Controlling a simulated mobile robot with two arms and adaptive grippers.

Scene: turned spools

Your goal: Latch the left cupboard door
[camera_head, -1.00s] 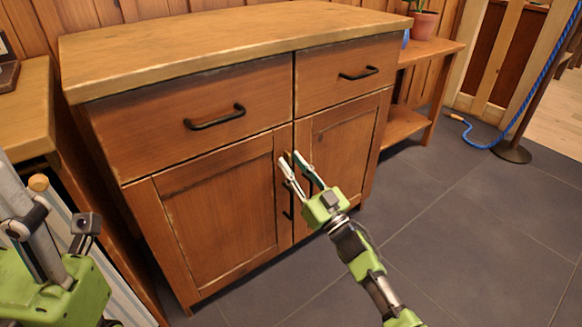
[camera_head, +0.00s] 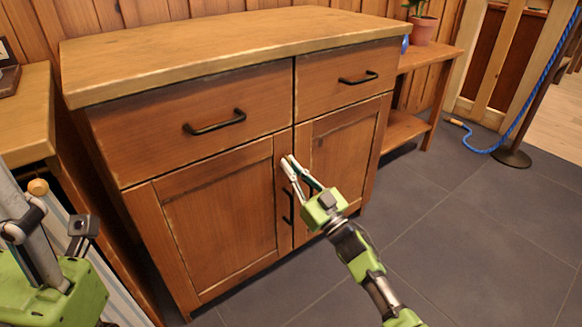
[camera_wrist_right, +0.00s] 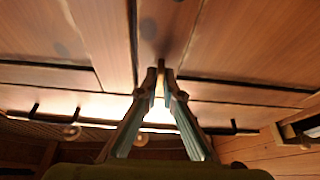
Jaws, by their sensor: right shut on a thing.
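The left cupboard door (camera_head: 220,215) is a brown panelled door and looks closed, level with the right door (camera_head: 338,150). A small wooden latch piece (camera_wrist_right: 161,70) sits at the seam between the doors, just under the drawers. My right gripper (camera_head: 288,158) is at the top of this seam, with its fingertips close together; it is shut on the latch piece. In the wrist view the fingers (camera_wrist_right: 160,80) converge on it, and they hide most of it in the head view. Only parts of my left arm show at the left edge; its fingertips are not visible.
Black drawer handles (camera_head: 215,121) stick out above the doors. A black door handle (camera_head: 287,206) hangs just below my right fingers. A side shelf (camera_head: 430,57) with a potted plant stands at the right. The tiled floor (camera_head: 450,240) in front is clear.

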